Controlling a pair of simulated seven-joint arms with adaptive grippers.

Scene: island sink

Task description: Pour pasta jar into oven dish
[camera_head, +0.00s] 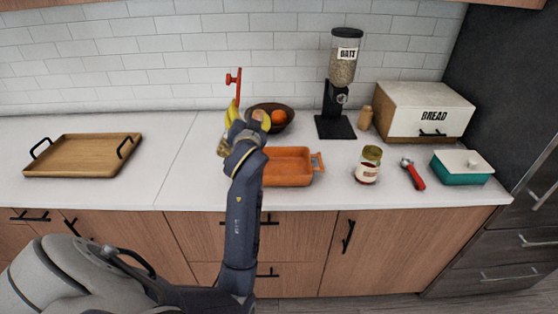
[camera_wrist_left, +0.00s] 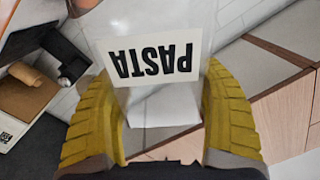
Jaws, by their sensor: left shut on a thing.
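My left gripper (camera_wrist_left: 163,115) is shut on the pasta jar (camera_wrist_left: 205,25), with a yellow finger on each side of it. The jar is clear and its white PASTA label reads upside down in the wrist view. In the head view my left arm hides most of the jar, and I cannot tell its tilt or fill there. The oven dish (camera_head: 288,180) is a shallow orange rectangle on the counter, just right of my left wrist, and its left end is partly behind the arm. My right gripper is in neither view.
A fruit bowl (camera_head: 285,127) stands behind the dish. A dispenser (camera_head: 343,68), a red-labelled jar (camera_head: 367,172), a red-handled tool (camera_head: 413,174), a teal box (camera_head: 463,172) and a bread box (camera_head: 400,112) stand to the right. A wooden tray (camera_head: 75,155) lies left; counter between is clear.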

